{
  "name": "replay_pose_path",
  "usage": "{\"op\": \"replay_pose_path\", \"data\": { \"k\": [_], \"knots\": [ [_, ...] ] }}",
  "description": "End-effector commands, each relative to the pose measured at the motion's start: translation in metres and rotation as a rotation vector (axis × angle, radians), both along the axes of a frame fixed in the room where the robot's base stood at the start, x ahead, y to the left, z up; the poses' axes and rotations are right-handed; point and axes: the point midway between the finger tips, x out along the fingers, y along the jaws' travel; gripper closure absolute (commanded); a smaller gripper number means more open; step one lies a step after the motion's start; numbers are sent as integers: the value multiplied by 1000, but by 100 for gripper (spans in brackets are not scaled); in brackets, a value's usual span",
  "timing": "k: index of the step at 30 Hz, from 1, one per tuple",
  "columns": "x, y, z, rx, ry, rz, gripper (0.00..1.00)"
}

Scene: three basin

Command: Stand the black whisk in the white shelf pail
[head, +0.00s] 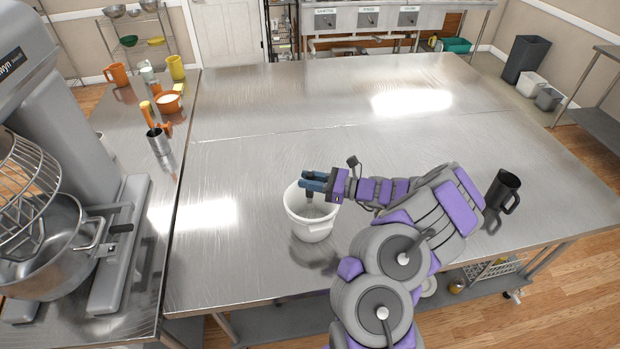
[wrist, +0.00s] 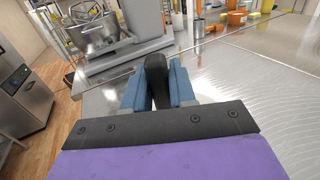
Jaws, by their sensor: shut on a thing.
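My gripper (head: 313,181) is over the rim of the white pail (head: 311,228), which stands upright on the steel table. In the wrist view, the blue fingers (wrist: 158,88) are shut on the black handle of the whisk (wrist: 157,76). In the head view, a grey part of the whisk (head: 310,206) shows below the fingers, within the pail's opening. The fingers hide most of the handle there. I cannot tell whether the whisk touches the pail's bottom.
A black mug (head: 502,190) stands at the table's right side. A large mixer (head: 75,150) is at the left. A metal cup (head: 158,140) and an orange bowl (head: 168,103) stand on the left counter. The table behind the pail is clear.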

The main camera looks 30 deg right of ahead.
Motion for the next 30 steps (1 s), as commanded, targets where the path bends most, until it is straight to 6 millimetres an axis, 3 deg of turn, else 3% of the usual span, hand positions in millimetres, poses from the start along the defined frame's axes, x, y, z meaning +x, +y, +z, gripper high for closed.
{"op": "replay_pose_path", "data": {
  "k": [15, 26, 27, 30],
  "knots": [
    [0, 0, -24, 0, 0, 0, 100],
    [0, 0, -25, 0, 0, 0, 100],
    [0, 0, -25, -1, -1, 0, 71],
    [0, 0, -25, 0, 0, 0, 61]
  ]
}}
